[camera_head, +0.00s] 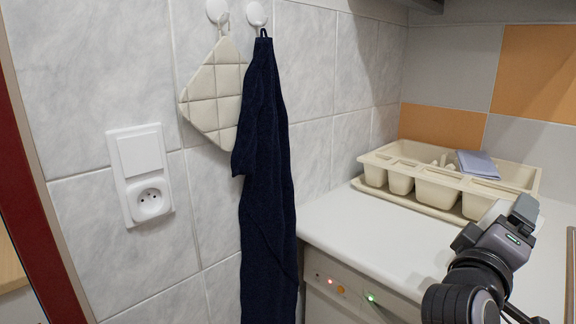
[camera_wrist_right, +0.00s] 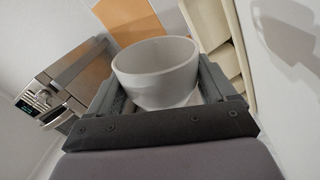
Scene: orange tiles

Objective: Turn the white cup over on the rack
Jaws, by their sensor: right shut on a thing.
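The white cup (camera_wrist_right: 157,62) sits between the fingers of my right gripper (camera_wrist_right: 160,88), which is shut on it. Its round opening shows toward the top of the right wrist view, and its lower part is hidden by the gripper. In the head view my right gripper (camera_head: 503,228) is at the right, in front of the cream rack (camera_head: 447,187); the cup is mostly hidden there. The rack stands on the white counter at the back corner. My left gripper is not in view.
A grey-blue folded cloth (camera_head: 478,164) lies in the rack. The white counter (camera_head: 375,240) is clear in front of it. A dark towel (camera_head: 266,180) and a pot holder (camera_head: 215,92) hang on the wall. A steel appliance (camera_wrist_right: 62,92) shows in the wrist view.

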